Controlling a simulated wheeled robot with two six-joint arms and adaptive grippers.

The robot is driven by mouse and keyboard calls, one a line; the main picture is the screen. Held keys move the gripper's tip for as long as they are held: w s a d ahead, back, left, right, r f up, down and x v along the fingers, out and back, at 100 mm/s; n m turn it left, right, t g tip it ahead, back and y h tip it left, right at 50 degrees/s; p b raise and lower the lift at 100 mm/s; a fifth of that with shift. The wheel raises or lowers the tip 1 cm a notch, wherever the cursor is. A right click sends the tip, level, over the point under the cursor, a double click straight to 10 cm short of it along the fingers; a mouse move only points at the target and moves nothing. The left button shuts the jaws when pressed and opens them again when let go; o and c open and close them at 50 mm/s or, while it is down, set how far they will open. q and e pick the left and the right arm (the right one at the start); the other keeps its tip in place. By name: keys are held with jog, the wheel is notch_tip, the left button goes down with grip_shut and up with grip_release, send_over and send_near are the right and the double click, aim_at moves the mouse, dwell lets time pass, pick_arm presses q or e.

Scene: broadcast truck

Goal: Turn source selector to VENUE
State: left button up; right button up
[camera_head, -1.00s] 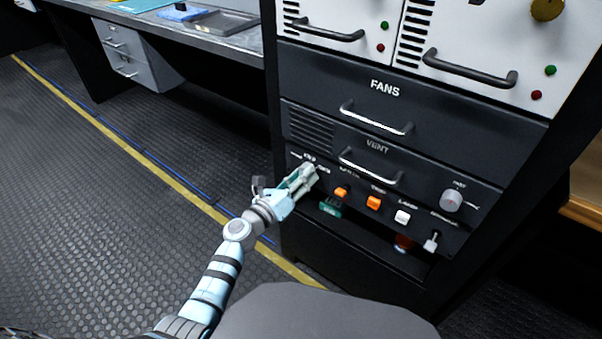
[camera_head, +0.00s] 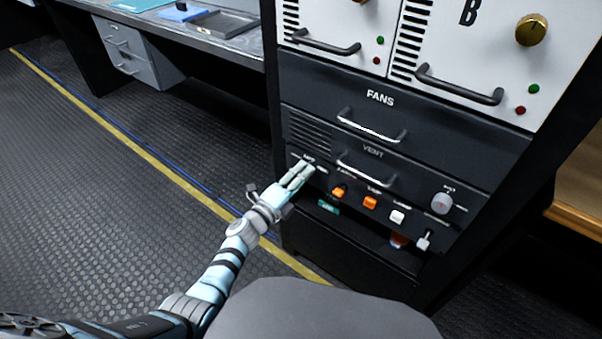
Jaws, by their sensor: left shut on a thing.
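The control panel (camera_head: 385,205) is the lowest dark strip of the rack, under the VENT drawer. My left gripper (camera_head: 304,173) reaches in from the left to the panel's left end. Its fingers are shut on what appears to be the source selector knob, which they hide. Small white labels (camera_head: 310,158) show around the fingertips, too small to read, so the knob's setting cannot be told. My right gripper is not in view.
Two orange buttons (camera_head: 370,202), a white button (camera_head: 397,216), a round grey knob (camera_head: 442,203) and a small lever (camera_head: 424,240) sit to the right. The VENT handle (camera_head: 366,166) juts out close by. A dark open shelf lies below. Floor at left is clear.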

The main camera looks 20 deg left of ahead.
pick_arm(q)
jog(key=n+p, duration=0.2)
jog(key=n, duration=0.5)
jog(key=shift+n, duration=0.3)
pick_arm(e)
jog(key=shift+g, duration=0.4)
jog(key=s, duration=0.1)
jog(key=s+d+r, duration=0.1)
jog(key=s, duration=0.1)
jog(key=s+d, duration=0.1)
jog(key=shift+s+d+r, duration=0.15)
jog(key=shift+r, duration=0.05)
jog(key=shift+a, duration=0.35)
pick_arm(q)
jog(key=o, duration=1.1)
jog(key=shift+o, duration=0.2)
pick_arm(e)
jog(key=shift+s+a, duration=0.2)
